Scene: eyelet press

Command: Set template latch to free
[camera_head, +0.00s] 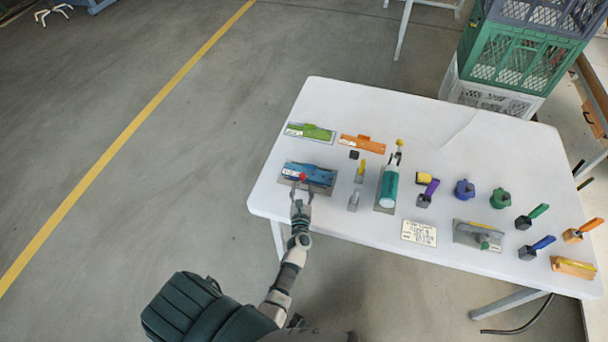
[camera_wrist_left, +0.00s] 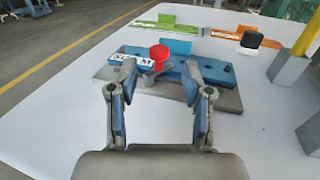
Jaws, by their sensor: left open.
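A blue template (camera_head: 311,174) lies on a grey base plate (camera_head: 322,188) at the left end of the white table. In the left wrist view the template (camera_wrist_left: 222,72) carries a white label with an M. A red knob (camera_head: 302,176), which I take for the template latch, stands at the template's near side; it also shows in the left wrist view (camera_wrist_left: 158,54). My left gripper (camera_head: 300,190) is open, with its fingertips (camera_wrist_left: 159,72) on either side of the line to the knob. I cannot tell whether they touch it. My right gripper is not in view.
A green template (camera_head: 310,132) and an orange template (camera_head: 362,143) lie behind. A written card (camera_head: 419,233) and several coloured-handled tools fill the right half. The table's left edge is close.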

